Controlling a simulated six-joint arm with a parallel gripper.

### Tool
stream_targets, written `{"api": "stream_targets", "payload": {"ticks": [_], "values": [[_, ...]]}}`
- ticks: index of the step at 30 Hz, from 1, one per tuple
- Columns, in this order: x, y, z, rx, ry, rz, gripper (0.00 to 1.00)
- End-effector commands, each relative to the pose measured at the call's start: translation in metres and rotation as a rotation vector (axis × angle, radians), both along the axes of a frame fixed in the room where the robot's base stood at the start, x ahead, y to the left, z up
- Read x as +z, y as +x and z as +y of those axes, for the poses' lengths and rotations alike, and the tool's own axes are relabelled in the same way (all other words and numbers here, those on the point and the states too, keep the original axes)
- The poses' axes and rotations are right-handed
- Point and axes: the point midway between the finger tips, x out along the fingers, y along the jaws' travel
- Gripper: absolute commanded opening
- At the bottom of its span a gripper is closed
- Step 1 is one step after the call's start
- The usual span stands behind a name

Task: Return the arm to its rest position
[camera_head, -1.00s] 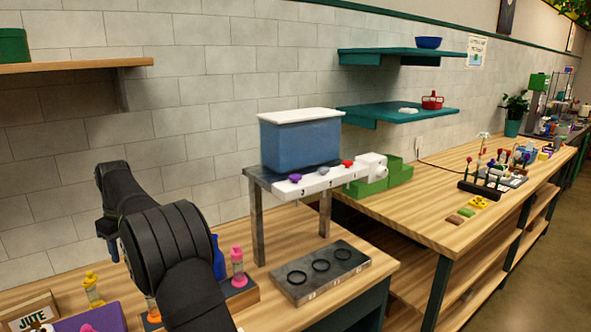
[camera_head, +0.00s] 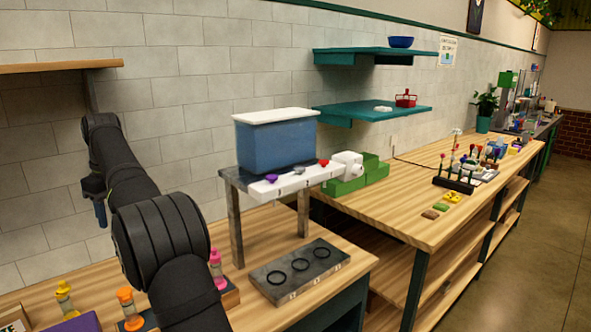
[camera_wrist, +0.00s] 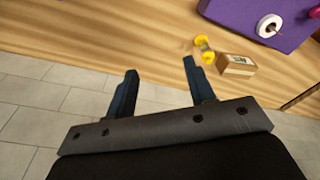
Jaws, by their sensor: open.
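My black arm rises at the lower left of the head view. My gripper (camera_wrist: 156,84) shows in the wrist view with its two dark blue fingers wide apart and nothing between them. In the head view part of the gripper (camera_head: 100,212) hangs from the wrist at the left, in the air in front of the tiled wall. The head view does not show its fingertips clearly.
The wrist view shows a yellow bottle (camera_wrist: 204,49), a small box (camera_wrist: 237,65) and a purple block (camera_wrist: 262,14) on the bench. In the head view, a blue tank (camera_head: 275,143) stands on a raised stand right of my arm, behind a grey plate with three rings (camera_head: 299,271).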

Motion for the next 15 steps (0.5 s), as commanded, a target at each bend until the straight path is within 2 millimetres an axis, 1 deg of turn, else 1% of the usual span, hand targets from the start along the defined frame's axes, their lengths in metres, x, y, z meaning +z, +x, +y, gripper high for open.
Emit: {"api": "stream_targets", "payload": {"ticks": [1,3,6,15], "values": [[0.001,0.002,-0.007,-0.001,0.000,0.000,0.49],[0.002,0.005,-0.014,0.000,-0.001,0.000,0.49],[0.002,0.007,-0.021,0.000,-0.001,0.001,0.49],[0.002,0.008,-0.025,0.002,-0.001,0.001,0.49]]}}
